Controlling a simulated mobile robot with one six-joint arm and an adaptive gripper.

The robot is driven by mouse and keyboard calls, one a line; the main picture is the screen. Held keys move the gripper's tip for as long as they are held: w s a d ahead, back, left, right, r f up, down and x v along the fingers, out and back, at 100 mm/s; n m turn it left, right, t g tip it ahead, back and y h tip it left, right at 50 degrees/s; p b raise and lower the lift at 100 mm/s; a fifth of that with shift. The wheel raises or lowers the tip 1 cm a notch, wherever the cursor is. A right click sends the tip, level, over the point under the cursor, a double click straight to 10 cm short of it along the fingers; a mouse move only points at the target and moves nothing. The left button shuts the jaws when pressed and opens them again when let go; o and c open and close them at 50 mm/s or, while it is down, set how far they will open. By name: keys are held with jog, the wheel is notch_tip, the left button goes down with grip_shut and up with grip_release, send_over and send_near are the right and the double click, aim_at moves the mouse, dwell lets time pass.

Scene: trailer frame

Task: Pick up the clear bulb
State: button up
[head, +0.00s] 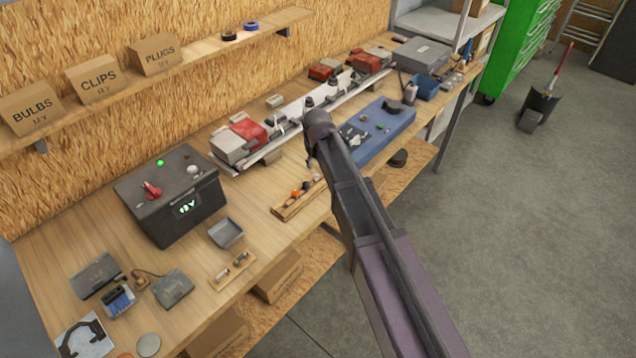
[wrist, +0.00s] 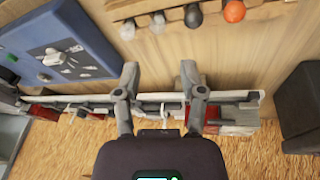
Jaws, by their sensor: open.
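A wooden rack (wrist: 278,8) with bulbs shows at the top of the wrist view. Two pale, clear-looking bulbs, one at the left (wrist: 127,30) and one beside it (wrist: 157,22), stand next to a dark one (wrist: 193,15) and an orange one (wrist: 234,11). My gripper (wrist: 159,68) is open and empty, its fingers apart, with the bulbs beyond its tips in the picture. In the head view the rack (head: 283,211) lies on the bench left of my arm; the clear bulbs are too small to make out there.
A long light bar with red-and-grey lamps (head: 247,131) runs along the bench behind. A blue board (head: 398,128) lies to the right of my arm, a black power box (head: 170,190) to the left. A shelf with boxes (head: 98,78) overhangs the back.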

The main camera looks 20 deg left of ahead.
aim_at(316, 175)
jog(key=shift+b+x, duration=2.2)
jog(key=shift+x, duration=0.4)
jog(key=shift+b+x, duration=2.5)
jog(key=shift+x, duration=0.1)
jog(key=c, duration=0.5)
